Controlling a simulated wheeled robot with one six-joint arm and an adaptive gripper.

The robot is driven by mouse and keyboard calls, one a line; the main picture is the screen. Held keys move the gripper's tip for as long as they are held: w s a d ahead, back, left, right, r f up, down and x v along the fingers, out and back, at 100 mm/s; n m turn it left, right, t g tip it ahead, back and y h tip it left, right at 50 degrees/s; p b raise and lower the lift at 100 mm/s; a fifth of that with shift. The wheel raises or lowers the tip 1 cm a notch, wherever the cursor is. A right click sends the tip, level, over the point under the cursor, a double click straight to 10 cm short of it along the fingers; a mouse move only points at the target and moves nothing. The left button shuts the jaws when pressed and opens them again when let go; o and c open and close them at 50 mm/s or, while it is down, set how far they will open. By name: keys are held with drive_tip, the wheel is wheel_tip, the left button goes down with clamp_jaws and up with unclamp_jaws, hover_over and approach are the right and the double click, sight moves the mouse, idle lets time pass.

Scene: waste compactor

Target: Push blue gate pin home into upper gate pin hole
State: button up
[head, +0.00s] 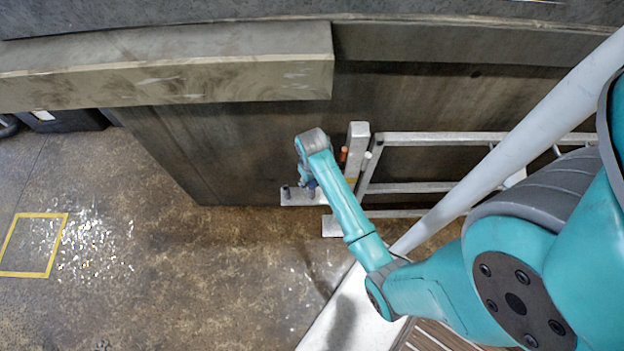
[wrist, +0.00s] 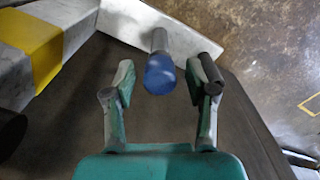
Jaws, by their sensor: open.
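The blue gate pin (wrist: 160,76) is in the middle of the wrist view, its rounded blue head toward the camera. Its grey shaft runs up to a pale metal plate (wrist: 190,38). How deep the shaft sits cannot be told, and the upper gate pin hole is not visible. My gripper (wrist: 165,72) is open, with one finger on each side of the blue head and a visible gap on both sides. In the head view, my gripper (head: 305,178) hangs by the gate post, over the pale plate (head: 298,199); my wrist hides most of it.
A pale post (head: 356,138) and a barred metal gate (head: 440,138) stand right of my gripper, with an orange piece (head: 343,155) beside the post. A dark wall (head: 200,150) is behind. A yellow band (wrist: 42,48) marks a beam. Open floor (head: 150,270) lies left.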

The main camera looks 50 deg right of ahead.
clamp_jaws()
wheel_tip(320, 180, up, 10)
drive_tip(key=shift+r, duration=0.25)
idle(1.6)
